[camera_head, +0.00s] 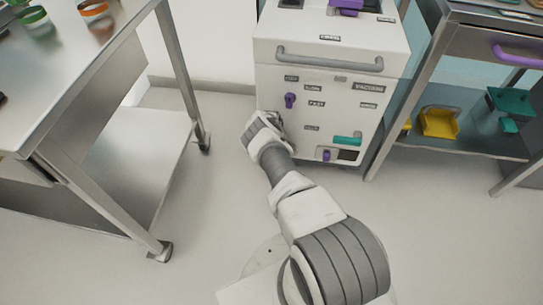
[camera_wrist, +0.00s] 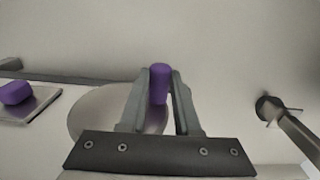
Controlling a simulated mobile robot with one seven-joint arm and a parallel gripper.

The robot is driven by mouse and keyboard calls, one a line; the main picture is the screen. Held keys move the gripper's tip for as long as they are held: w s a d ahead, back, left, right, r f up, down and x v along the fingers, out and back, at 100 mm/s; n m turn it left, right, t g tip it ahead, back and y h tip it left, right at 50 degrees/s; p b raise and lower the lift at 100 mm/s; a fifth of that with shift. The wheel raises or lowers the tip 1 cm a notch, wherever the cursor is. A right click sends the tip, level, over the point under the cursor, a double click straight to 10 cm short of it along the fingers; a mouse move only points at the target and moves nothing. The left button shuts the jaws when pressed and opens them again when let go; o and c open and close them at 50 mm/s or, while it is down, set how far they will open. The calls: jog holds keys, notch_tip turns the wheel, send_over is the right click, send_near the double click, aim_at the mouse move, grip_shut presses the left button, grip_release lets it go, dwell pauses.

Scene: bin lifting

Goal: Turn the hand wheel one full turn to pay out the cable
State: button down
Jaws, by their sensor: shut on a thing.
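The hand wheel shows in the wrist view as a pale grey disc (camera_wrist: 90,110), partly covered by my gripper. A purple upright grip (camera_wrist: 160,80) stands at the disc's right part. My gripper (camera_wrist: 161,78) is shut on this purple grip, with one finger on each side of it. In the head view my gripper (camera_head: 262,125) is at the lower left of the front of a white cabinet (camera_head: 335,90). My gripper and wrist hide the wheel there. I see no cable in either view.
The cabinet front has a grey bar handle (camera_head: 330,62), a purple knob (camera_head: 290,100) and a teal handle (camera_head: 347,140). A steel table (camera_head: 80,50) stands left, its leg near my arm. A shelf unit (camera_head: 470,130) with yellow and teal items stands right. Floor between is clear.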

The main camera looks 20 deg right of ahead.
jog(key=shift+a+f+g+h, duration=0.1)
jog(key=shift+f+g+h, duration=0.2)
jog(key=shift+f+h, duration=0.1)
jog(key=shift+h, duration=0.4)
jog(key=c, duration=0.6)
grip_release()
jog(key=shift+r, duration=0.1)
jog(key=shift+w+a+r+p, duration=0.4)
jog(key=shift+r+p, duration=1.4)
jog(key=shift+r, duration=1)
jog(key=shift+w+a+r+p, duration=0.2)
jog(key=shift+a+r+p, duration=0.3)
jog(key=shift+r+p, duration=1.85)
jog(key=shift+w+a+r+p, duration=0.4)
jog(key=shift+r+p, duration=0.9)
jog(key=shift+r, duration=2)
